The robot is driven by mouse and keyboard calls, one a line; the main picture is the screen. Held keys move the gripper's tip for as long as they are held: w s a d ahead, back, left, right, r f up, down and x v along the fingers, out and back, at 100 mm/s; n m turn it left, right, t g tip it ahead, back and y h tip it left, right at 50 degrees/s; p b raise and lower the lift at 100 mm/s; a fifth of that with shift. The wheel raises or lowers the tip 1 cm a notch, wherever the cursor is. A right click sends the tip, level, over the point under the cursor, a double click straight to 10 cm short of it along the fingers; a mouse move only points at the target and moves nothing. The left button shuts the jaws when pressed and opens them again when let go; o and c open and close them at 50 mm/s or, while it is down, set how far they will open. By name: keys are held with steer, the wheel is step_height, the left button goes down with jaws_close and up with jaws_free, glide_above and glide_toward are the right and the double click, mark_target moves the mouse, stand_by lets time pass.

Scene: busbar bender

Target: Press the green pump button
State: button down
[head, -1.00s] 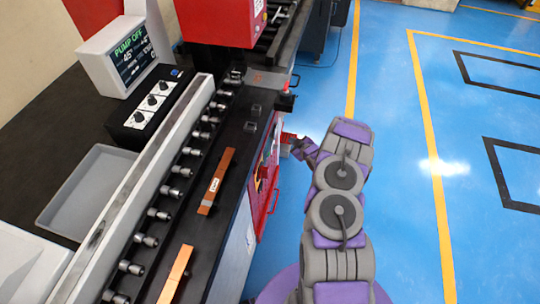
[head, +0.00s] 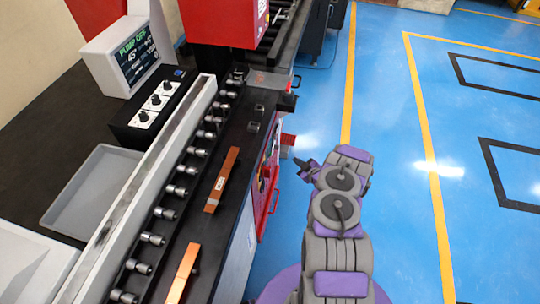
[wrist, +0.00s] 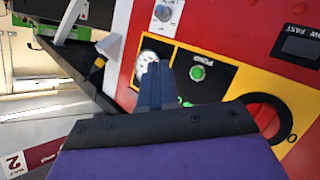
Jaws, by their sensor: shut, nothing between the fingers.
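The green pump button (wrist: 197,73) sits on a black plate with a yellow border on the red machine panel in the wrist view, with a label reading like "PUMP" above it. My gripper (wrist: 158,68) is shut and empty, its fingertips just left of the button in the picture. I cannot tell whether the fingers touch the panel. In the head view my gripper (head: 305,168) is in front of the machine's red side, and the button is hidden there. The display screen (head: 137,55) reads "PUMP OFF".
A large red rotary knob (wrist: 268,115) is right of the button, a gauge (wrist: 146,62) lies behind the fingertips, and a small knob (wrist: 163,12) is above. Copper bars (head: 222,180) lie on the machine bed. The blue floor (head: 400,130) at right is clear.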

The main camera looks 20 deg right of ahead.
mark_target(270, 154)
steer(key=w+a+b, duration=0.5)
steer(key=a, duration=0.1)
steer(key=shift+a, duration=0.25)
steer(key=shift+d, duration=0.1)
steer(key=shift+a, duration=0.25)
stand_by(0.4)
steer(key=shift+d, duration=0.15)
steer(key=shift+a, duration=0.2)
stand_by(1.1)
steer(key=shift+w+a, duration=0.15)
steer(key=shift+a, duration=0.1)
